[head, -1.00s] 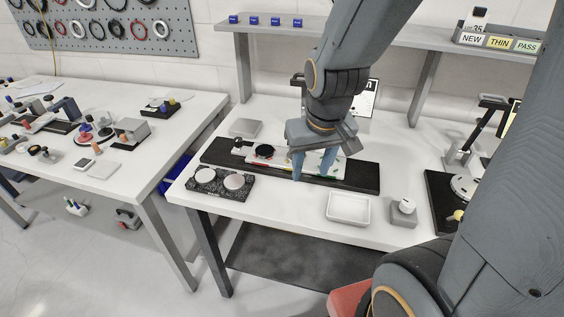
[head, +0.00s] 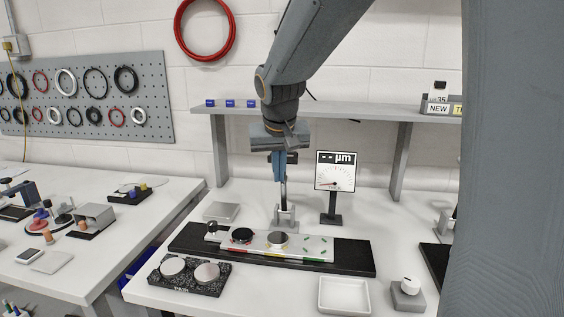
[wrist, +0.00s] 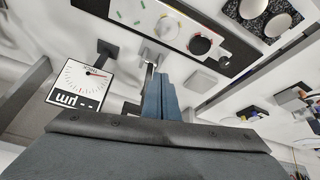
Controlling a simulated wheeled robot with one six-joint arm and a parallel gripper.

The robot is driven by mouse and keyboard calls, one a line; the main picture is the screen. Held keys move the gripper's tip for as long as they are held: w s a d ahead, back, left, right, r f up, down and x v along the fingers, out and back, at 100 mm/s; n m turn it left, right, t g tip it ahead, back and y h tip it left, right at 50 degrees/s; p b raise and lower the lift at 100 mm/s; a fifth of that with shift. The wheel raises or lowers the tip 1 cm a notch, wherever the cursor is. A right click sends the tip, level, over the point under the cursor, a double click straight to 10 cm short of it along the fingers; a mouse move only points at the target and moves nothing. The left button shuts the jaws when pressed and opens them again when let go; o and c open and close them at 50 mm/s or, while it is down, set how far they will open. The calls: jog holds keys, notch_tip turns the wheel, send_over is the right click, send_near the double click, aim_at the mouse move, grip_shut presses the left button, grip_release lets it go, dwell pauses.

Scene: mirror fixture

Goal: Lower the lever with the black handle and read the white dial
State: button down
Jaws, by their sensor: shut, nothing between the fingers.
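The white dial (head: 336,172) stands upright on a black post at the back of the table. Its display shows dashes and "µm", and its red needle points to the lower left. The dial appears upside down in the wrist view (wrist: 80,80). The lever (head: 284,208) stands upright on a grey base left of the dial. Its black handle (head: 292,158) is mostly hidden behind my gripper (head: 278,178). My gripper is shut and empty, fingers pointing down in front of the lever's upper part. The fingers (wrist: 164,84) also show in the wrist view; I cannot tell whether they touch the lever.
A black board (head: 355,258) with a white strip and round knobs lies in front of the lever. A speckled block (head: 190,286) with two discs, a white tray (head: 345,296) and a grey block with a white knob (head: 408,294) are nearer. A shelf (head: 365,112) runs behind.

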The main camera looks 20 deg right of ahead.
jog(key=w+d+r+m+t+h+b, duration=0.1)
jog(key=w+d+r+m+b, duration=0.1)
jog(key=w+d+r+b, duration=0.3)
jog(key=w+d+r+m+t+h+b, duration=0.1)
jog(key=w+r+m+h+b, duration=0.15)
jog(key=w+r, duration=0.45)
jog(key=shift+n+y, duration=0.45)
jog(key=shift+w+d+f+p, duration=0.15)
jog(key=shift+w+f+p, duration=0.35)
jog(key=shift+f, duration=1.05)
jog(key=shift+w+d+f+p, duration=0.15)
jog(key=shift+f+p, duration=0.55)
jog(key=shift+f, duration=0.8)
jog(key=shift+w+d+f+p, duration=0.1)
jog(key=shift+w+f+p, duration=0.4)
jog(key=shift+f, duration=1.05)
jog(key=shift+s, duration=0.1)
jog(key=shift+s+f+b, duration=0.1)
jog(key=shift+b, duration=0.35)
